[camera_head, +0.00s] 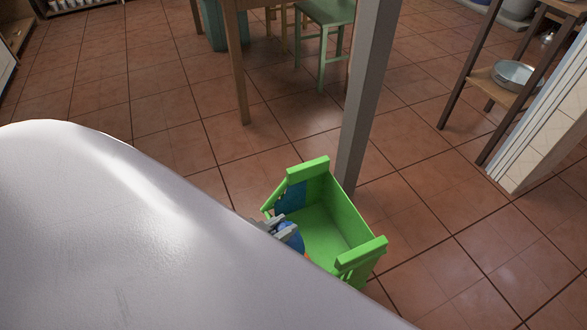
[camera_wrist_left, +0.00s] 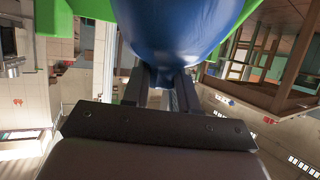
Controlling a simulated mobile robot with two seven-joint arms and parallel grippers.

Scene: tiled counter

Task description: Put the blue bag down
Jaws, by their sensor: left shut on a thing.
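My left gripper (camera_head: 278,225) is at the left side of a green open box (camera_head: 325,225), partly hidden by my large pale arm in the foreground. In the left wrist view, the fingers (camera_wrist_left: 168,85) are shut on the rounded, smooth blue bag (camera_wrist_left: 185,30), which fills the top middle. In the head view a small part of the blue bag (camera_head: 292,238) shows beside the fingers, at the box's near left side. The rest of it is hidden. Another blue patch shows at the box's far left corner; I cannot tell whether it is the same bag. My right gripper is not in view.
A grey post (camera_head: 365,100) stands directly behind the green box. A wooden table leg (camera_head: 238,70) and a green chair (camera_head: 325,30) are farther back. A shelf with a metal bowl (camera_head: 515,75) stands at the right. The tiled floor (camera_head: 440,210) right of the box is clear.

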